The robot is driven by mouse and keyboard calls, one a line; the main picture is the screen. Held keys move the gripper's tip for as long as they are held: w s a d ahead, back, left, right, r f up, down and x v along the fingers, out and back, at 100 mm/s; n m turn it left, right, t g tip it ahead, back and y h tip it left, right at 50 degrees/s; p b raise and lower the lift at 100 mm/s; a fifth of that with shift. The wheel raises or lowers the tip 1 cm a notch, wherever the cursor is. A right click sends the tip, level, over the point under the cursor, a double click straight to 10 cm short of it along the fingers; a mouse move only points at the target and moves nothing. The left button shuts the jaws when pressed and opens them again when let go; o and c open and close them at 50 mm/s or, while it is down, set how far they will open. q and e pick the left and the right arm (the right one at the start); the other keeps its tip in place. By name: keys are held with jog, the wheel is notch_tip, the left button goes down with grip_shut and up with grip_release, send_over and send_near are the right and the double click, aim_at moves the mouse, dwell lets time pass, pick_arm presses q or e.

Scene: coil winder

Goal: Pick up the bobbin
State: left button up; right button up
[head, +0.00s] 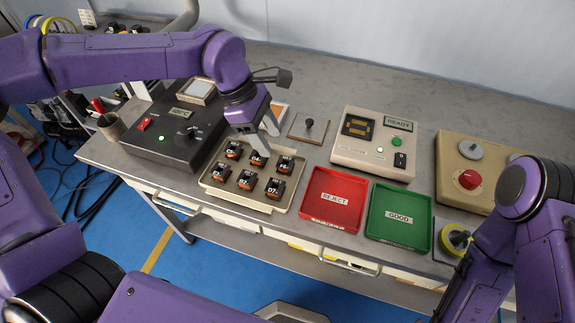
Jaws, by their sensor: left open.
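Several small dark bobbins with orange parts and white labels stand in rows in a beige tray (212,183) on the bench. One bobbin (258,159) in the back row is right below my left gripper (264,141). Others show clearly, such as the front right bobbin (275,188) and the back right bobbin (286,164). My left gripper is open and points down over the back of the tray. Its fingers partly hide the back-row bobbin, and I cannot tell whether they touch it. My right gripper is out of view; only my right arm shows.
A red REJECT tray (333,199) and a green GOOD tray (399,216) lie right of the beige tray. A black box (172,146) stands left, a beige READY tester (373,146) behind the trays. A small plate with a peg (309,129) is near the gripper.

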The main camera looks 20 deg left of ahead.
aim_at(283, 161)
pick_arm(q)
jog(key=x, duration=0.8)
jog(key=shift+w+d, duration=0.15)
jog(key=shift+d, duration=0.05)
jog(key=c, duration=0.8)
